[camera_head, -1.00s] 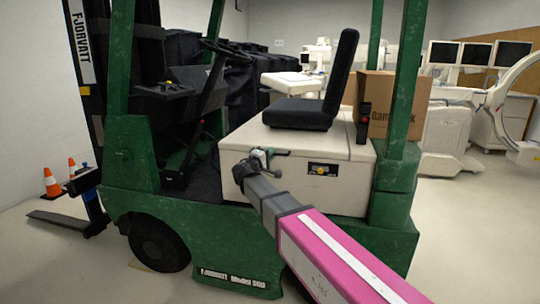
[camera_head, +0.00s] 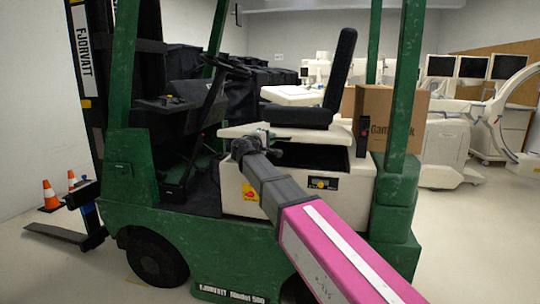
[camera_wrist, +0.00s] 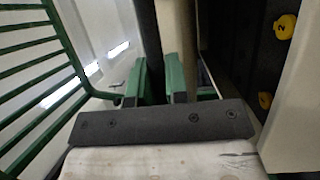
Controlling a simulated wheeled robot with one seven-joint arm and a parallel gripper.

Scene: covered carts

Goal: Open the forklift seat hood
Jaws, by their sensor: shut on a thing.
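The forklift's seat hood (camera_head: 237,131) is a pale lid with the black seat (camera_head: 294,115) on it. It is partly raised, and a dark gap (camera_head: 308,155) shows beneath it above the pale seat box (camera_head: 342,186). My gripper (camera_head: 258,139) is at the lid's near edge; my arm hides part of the opening. In the wrist view my gripper's green fingers (camera_wrist: 160,75) are shut on the pale lid edge (camera_wrist: 175,32). The dark interior with yellow numbered parts (camera_wrist: 285,26) shows at right.
Green posts (camera_head: 403,80) frame the seat. A cardboard box (camera_head: 394,118) stands behind it. The steering wheel (camera_head: 227,68) is to the left. Orange cones (camera_head: 50,195) stand at far left, and pale medical machines (camera_head: 447,148) at back right. Floor is clear at right.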

